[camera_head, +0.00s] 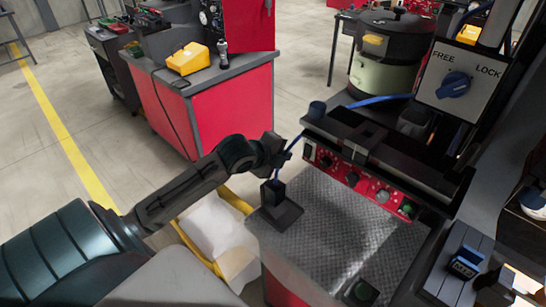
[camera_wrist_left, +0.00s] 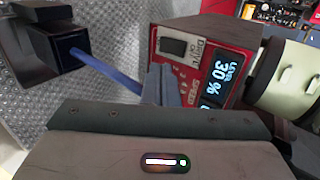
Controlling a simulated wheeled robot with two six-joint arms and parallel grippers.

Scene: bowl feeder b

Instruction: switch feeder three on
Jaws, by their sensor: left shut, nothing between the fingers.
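A feeder control panel (camera_head: 352,180) is a red strip with knobs and buttons along the front of a dark machine. In the left wrist view the panel (camera_wrist_left: 191,85) shows a black rocker switch (camera_wrist_left: 173,47), the labels "DRIVE ON" and "SPEED", and a lit display (camera_wrist_left: 220,78) reading "LEVEL 30 %". I cannot read a feeder number. My left gripper (camera_head: 288,151) is shut and empty, close to the panel's left end. In the wrist view its fingertips (camera_wrist_left: 160,74) are just below the rocker switch; I cannot tell whether they touch the panel. My right gripper is not in view.
A blue cable (camera_wrist_left: 105,72) runs from a black block (camera_head: 273,192) past my left gripper. A grey textured plate (camera_head: 335,225) lies in front of the panel. A FREE/LOCK plate with a blue knob (camera_head: 454,84) stands right. A round bowl (camera_head: 385,75) is behind.

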